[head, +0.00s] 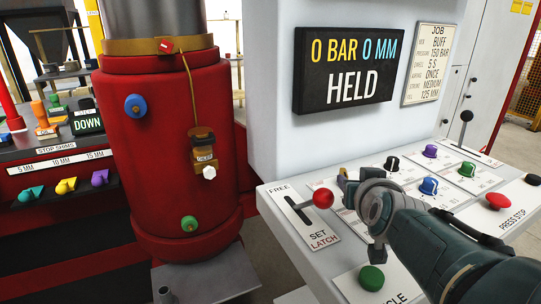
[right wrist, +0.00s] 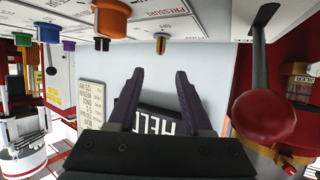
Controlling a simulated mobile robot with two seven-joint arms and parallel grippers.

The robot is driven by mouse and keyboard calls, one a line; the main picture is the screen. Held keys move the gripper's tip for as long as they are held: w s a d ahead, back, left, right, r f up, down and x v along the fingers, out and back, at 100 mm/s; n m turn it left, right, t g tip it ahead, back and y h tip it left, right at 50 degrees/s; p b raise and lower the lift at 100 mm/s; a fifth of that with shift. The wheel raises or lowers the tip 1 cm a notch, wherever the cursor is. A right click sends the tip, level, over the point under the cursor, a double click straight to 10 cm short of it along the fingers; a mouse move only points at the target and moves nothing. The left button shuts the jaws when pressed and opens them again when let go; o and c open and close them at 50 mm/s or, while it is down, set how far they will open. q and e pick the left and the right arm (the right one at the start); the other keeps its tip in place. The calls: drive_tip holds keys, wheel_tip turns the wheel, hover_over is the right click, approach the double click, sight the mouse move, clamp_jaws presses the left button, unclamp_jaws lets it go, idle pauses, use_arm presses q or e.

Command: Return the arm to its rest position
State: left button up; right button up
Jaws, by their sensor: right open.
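My right arm reaches in from the lower right in the head view, and its gripper (head: 345,182) is over the sloped control panel (head: 290,240), beside the red-knobbed lever (head: 323,198). In the right wrist view the gripper (right wrist: 160,92) has its two dark fingers apart, with nothing between them. The lever's red knob (right wrist: 262,118) is large and close at the right of that view, apart from the fingers. The lever's plate reads FREE at the top and SET LATCH at the bottom. My left gripper is out of view.
The display (head: 349,68) reads 0 BAR 0 MM HELD. The panel also carries a green button (head: 371,278), several coloured knobs, a red stop button (head: 498,201) and a black-knobbed lever (head: 466,116). A red press cylinder (head: 165,150) stands to the left.

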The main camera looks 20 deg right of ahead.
drive_tip(key=shift+n+g+y, duration=0.3)
drive_tip(key=shift+n+g, duration=0.5)
drive_tip(key=s+d, duration=0.2)
drive_tip(key=s, duration=0.1)
drive_tip(key=s+d+f, duration=0.1)
drive_tip(key=s, duration=0.1)
drive_tip(key=shift+s+d, duration=0.2)
drive_tip(key=shift+d, duration=0.15)
drive_tip(key=s, duration=0.2)
drive_tip(key=s+n, duration=0.1)
drive_tip(key=shift+s+a+g+y, duration=0.1)
drive_tip(key=shift+a+g+y, duration=0.2)
drive_tip(key=shift+g, duration=0.1)
drive_tip(key=s+a+r+n+g+y, duration=0.1)
drive_tip(key=s+a+n+g+y, duration=0.15)
drive_tip(key=s+a, duration=0.8)
drive_tip(key=s+a+r+n+g+y, duration=0.3)
drive_tip(key=s+a, duration=0.4)
drive_tip(key=s, duration=0.6)
wheel_tip(320, 180, up, 36)
drive_tip(key=p, duration=3.7)
drive_tip(key=shift+w+d+m+g, duration=0.15)
drive_tip(key=shift+w+m+g, duration=0.2)
drive_tip(key=shift+m, duration=0.1)
